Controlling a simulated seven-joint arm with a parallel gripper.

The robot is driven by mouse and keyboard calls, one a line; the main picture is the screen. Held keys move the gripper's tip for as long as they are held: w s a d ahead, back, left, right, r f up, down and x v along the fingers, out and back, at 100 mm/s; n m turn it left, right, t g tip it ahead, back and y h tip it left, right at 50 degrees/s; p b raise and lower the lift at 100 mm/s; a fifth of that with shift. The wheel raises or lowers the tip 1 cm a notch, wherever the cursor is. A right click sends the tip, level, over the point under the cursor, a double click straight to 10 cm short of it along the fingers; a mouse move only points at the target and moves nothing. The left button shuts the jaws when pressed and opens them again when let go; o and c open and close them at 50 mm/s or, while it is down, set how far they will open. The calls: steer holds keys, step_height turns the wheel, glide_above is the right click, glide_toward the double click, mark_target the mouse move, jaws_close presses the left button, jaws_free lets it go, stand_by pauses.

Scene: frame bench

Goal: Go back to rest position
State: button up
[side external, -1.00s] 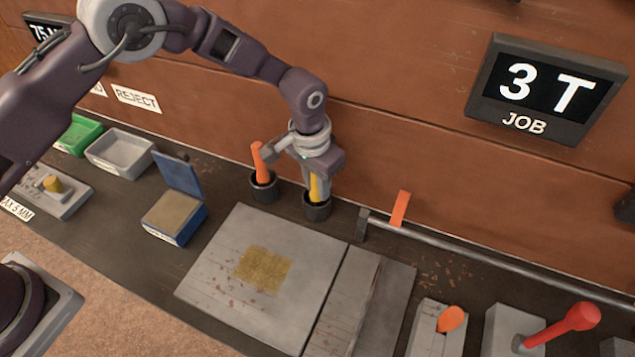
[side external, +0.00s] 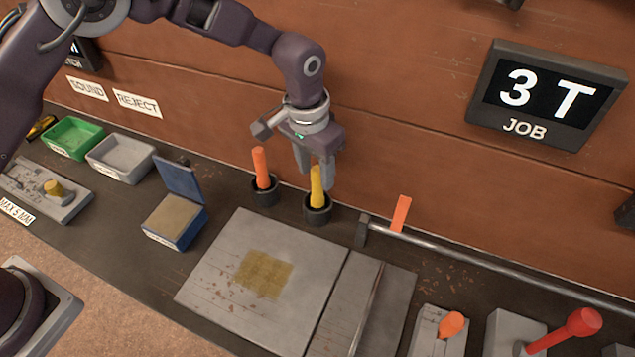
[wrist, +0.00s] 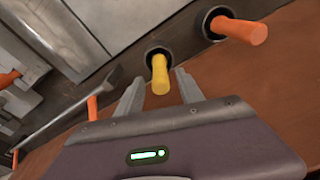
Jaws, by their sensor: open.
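My gripper (side external: 315,172) is open and empty above the bench, close to the brown back wall. The yellow-handled tool (side external: 317,187) stands upright in a dark round holder (side external: 318,213), just under and between my fingers. In the wrist view my fingers (wrist: 158,92) are spread either side of the yellow handle (wrist: 160,72), apart from it as far as I can tell. The orange-handled tool (side external: 261,168) stands in the neighbouring holder (side external: 265,193) to the left.
A metal rail (side external: 480,262) with an orange tab (side external: 400,213) runs along the wall side at right. A grey plate (side external: 215,270) lies in the middle. A blue box (side external: 180,183) with a raised lid, a green tray (side external: 72,137) and a grey tray (side external: 120,155) stand at left.

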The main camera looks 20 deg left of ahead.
steer(key=shift+r, duration=0.55)
steer(key=s+a+r+n+t, duration=0.1)
steer(key=s+a+r, duration=0.6)
steer(key=r, duration=0.4)
steer(key=s+a+r+n+t, duration=0.1)
steer(key=s+a+r, duration=0.65)
steer(key=r, duration=0.25)
steer(key=s+a+n+t, duration=0.1)
steer(key=s+a, duration=0.2)
steer(key=s, duration=0.5)
steer(key=s+a+t, duration=0.1)
steer(key=s+a, duration=0.2)
steer(key=s, duration=0.5)
steer(key=shift+a+n, duration=0.35)
steer(key=shift+n, duration=0.05)
steer(key=shift+w, duration=0.1)
